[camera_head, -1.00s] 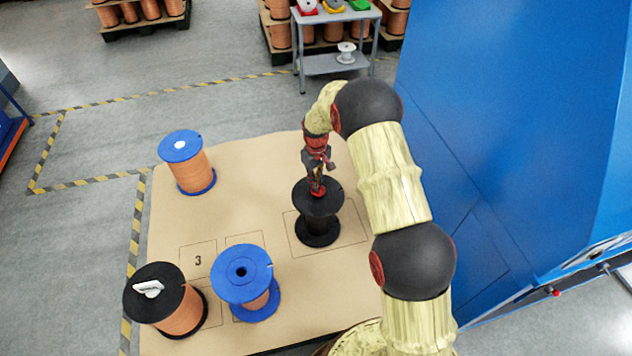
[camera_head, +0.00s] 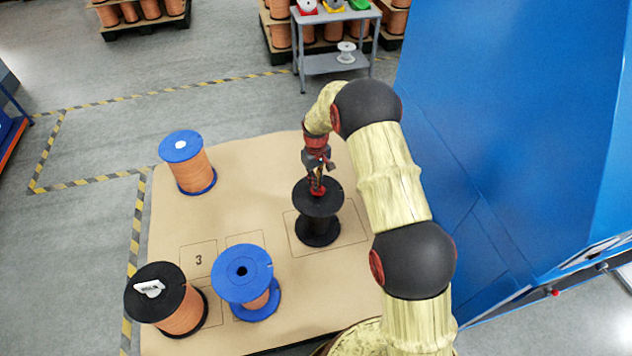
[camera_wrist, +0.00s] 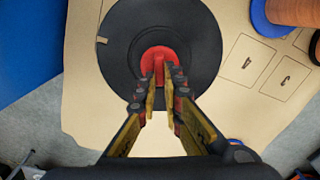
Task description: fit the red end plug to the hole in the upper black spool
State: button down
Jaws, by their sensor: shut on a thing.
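The upper black spool (camera_head: 319,212) stands upright and bare on the board, and its top flange (camera_wrist: 120,52) fills the upper middle of the wrist view. The red end plug (camera_wrist: 158,56) is at the middle of that flange, with its round red head and upright grip showing. It also shows as a small red patch in the head view (camera_head: 317,191). My gripper (camera_wrist: 161,80) points down over the spool and is shut on the plug's grip. The hole and the plug's lower part are hidden, so I cannot tell how deep the plug sits.
A blue spool with an open hole (camera_head: 242,272) stands at the front. A blue cabinet (camera_head: 520,120) is right of my arm. The board's middle is clear.

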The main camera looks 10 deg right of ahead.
jog(key=shift+f, duration=0.1)
jog(key=shift+f+b, duration=0.45)
jog(key=shift+f, duration=0.55)
jog(key=shift+f, duration=0.1)
dwell(0.4)
jog(key=c, duration=1.9)
grip_release()
notch_tip(320, 180, up, 12)
